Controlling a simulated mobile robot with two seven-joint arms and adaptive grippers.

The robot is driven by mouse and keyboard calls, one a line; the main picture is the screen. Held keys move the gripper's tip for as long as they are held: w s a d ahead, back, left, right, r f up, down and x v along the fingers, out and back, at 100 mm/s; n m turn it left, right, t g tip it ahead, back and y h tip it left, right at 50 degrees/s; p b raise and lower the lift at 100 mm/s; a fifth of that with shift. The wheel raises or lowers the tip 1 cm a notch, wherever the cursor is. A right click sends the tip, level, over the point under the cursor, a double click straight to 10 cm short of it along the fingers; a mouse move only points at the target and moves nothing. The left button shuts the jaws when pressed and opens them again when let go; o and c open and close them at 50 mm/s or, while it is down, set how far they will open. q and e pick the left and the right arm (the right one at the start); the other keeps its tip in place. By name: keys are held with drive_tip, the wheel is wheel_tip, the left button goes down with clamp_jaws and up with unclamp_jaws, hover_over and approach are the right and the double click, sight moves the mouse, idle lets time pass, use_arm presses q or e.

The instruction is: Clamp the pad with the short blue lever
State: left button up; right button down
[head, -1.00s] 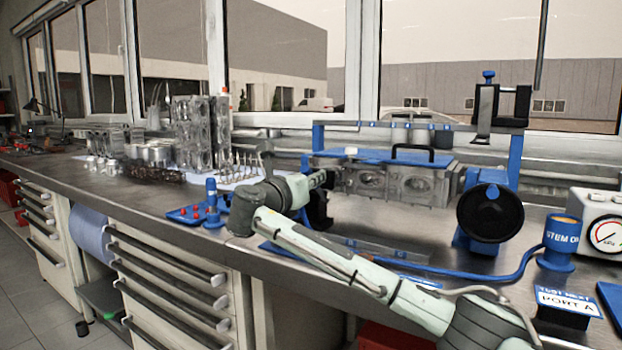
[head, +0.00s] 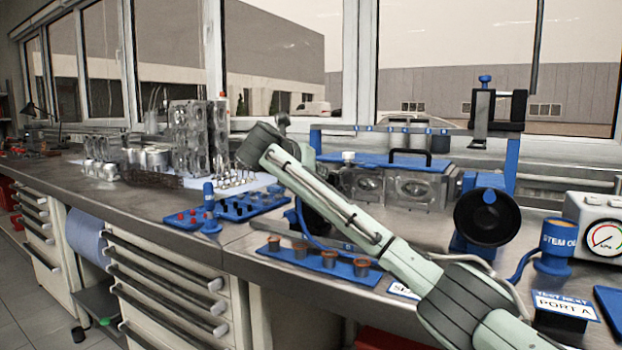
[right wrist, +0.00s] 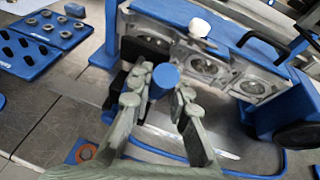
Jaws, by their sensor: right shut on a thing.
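The blue pad (head: 372,160) with a black handle (head: 410,153) lies on top of a grey cylinder head (head: 415,190) in the blue fixture. In the right wrist view, my right gripper (right wrist: 160,88) is shut on a blue round-ended piece (right wrist: 165,76), which sits between its fingertips, in front of the fixture's left end. It may be the short blue lever; its shaft is hidden, so I cannot tell. A white knob (right wrist: 198,28) stands near the pad's left end. My left gripper is not in view.
A black wheel (head: 487,216) is at the fixture's right end. A blue strip with several cups (head: 330,258) lies along the bench front, and blue trays (head: 245,205) are left of it. A blue hose (right wrist: 160,153) runs below the gripper. A gauge box (head: 600,220) stands right.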

drive_tip(key=shift+w+d+r+g+y, duration=0.2)
drive_tip(key=shift+w+d+g+y, duration=0.25)
drive_tip(key=shift+g, duration=0.2)
drive_tip(key=shift+w+d+r+g+y, duration=0.2)
drive_tip(key=shift+w+g+y, duration=0.15)
drive_tip(key=shift+w+g, duration=0.25)
drive_tip(key=c, duration=1.4)
unclamp_jaws()
drive_tip(key=shift+s, duration=0.1)
drive_tip(key=v, duration=1.2)
drive_tip(key=shift+c, duration=0.2)
